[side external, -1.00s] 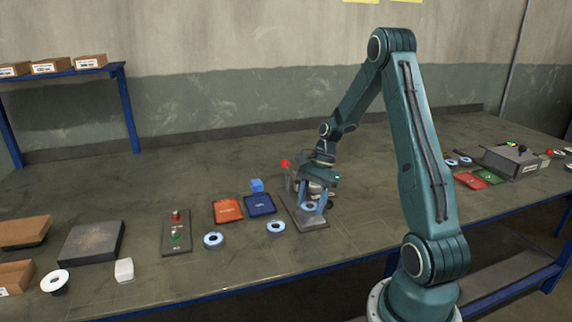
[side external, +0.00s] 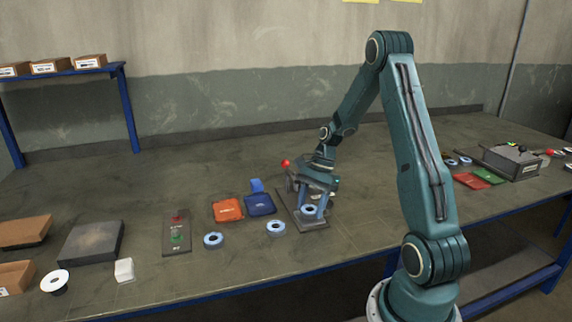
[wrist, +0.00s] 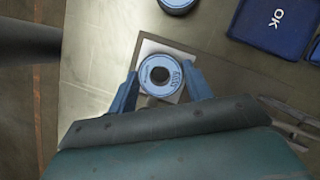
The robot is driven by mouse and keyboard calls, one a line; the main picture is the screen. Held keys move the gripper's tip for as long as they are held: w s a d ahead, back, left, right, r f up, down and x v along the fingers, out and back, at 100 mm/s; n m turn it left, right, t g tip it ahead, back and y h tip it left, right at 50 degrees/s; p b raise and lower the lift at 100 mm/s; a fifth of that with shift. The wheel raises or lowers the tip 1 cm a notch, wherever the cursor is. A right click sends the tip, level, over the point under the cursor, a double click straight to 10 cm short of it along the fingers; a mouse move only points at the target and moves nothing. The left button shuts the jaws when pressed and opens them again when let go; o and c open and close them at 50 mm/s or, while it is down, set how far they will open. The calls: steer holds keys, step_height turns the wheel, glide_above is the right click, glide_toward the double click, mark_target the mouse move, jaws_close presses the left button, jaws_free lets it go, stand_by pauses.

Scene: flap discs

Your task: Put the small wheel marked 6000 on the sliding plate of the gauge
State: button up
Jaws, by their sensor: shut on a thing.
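A small blue-rimmed wheel (wrist: 160,75) with a pale ring and dark centre hole is between the fingers of my gripper (wrist: 160,88) in the wrist view. Its marking is too small to read. My gripper is shut on it. A pale square plate (wrist: 150,48) shows beneath the wheel; I cannot tell whether they touch. In the side view the wheel (side external: 310,210) is low over the front of the gauge (side external: 318,228), between the fingertips of my gripper (side external: 311,208). The gauge has a red knob (side external: 286,163); my arm hides part of its body.
Two similar wheels lie left of the gauge, one nearer (side external: 276,228) and one farther (side external: 214,240). An orange tray (side external: 228,210) and a blue tray marked OK (wrist: 268,22) lie behind them. The bench front is mostly clear.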

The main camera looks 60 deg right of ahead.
steer(key=shift+f, duration=0.15)
steer(key=o, duration=1.1)
steer(key=shift+c, duration=0.2)
step_height(320, 180, up, 7)
stand_by(0.4)
